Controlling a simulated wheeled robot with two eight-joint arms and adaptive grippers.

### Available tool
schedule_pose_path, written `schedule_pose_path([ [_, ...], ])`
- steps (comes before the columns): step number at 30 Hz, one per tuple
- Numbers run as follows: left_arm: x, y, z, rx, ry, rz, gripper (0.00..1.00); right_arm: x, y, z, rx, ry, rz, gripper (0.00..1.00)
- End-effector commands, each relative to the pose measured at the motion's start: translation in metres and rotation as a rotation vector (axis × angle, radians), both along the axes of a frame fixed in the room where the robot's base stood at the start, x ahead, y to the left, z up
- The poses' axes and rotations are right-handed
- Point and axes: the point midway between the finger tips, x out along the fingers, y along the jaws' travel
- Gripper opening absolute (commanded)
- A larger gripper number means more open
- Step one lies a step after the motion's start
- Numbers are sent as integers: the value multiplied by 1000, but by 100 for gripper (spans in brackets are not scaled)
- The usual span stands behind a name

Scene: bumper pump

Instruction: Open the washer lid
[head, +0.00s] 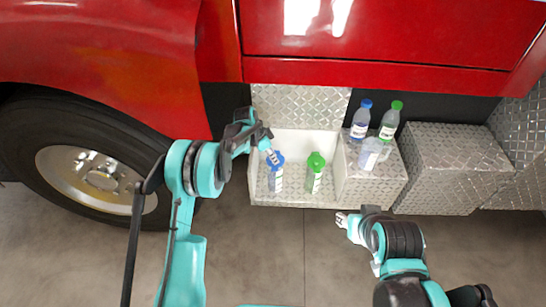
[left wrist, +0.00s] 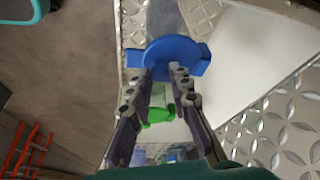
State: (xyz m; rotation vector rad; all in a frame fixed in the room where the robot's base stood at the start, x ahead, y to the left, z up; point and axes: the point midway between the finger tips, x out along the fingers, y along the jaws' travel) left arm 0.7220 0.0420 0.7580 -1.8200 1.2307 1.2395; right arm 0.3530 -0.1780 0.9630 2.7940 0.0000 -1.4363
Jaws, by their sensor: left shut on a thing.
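A blue winged lid (head: 275,159) sits on top of a pale container (head: 276,180) in the open bumper compartment (head: 290,140). It also shows in the left wrist view (left wrist: 175,52), round with side tabs, at the fingertips. I take it for the washer lid. My left gripper (head: 271,153) reaches down from the left and is shut on the blue lid, also in the left wrist view (left wrist: 165,75). My right gripper (head: 341,219) is low, in front of the bumper, apart from everything; its jaw opening is too small to tell.
A container with a green lid (head: 316,160) stands just right of the blue one. On the ledge to the right stand a blue-capped bottle (head: 361,122), a green-capped bottle (head: 390,121) and a clear bottle (head: 369,155). The floor in front is clear.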

Motion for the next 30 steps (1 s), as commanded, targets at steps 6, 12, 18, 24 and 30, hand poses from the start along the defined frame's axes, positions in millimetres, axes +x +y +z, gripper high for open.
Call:
schedule_pose_path([
  [6,11,0,11,-1,160,-1,0,0,0,12,0,0,0,40],
  [12,18,0,17,-1,284,0,0,0,0,17,0,0,0,40],
  [18,20,0,20,-1,343,1,0,0,0,19,0,0,0,40],
  [24,19,0,20,0,354,1,0,0,0,19,0,0,0,40],
  [30,19,0,20,0,354,1,27,0,0,19,0,0,0,40],
])
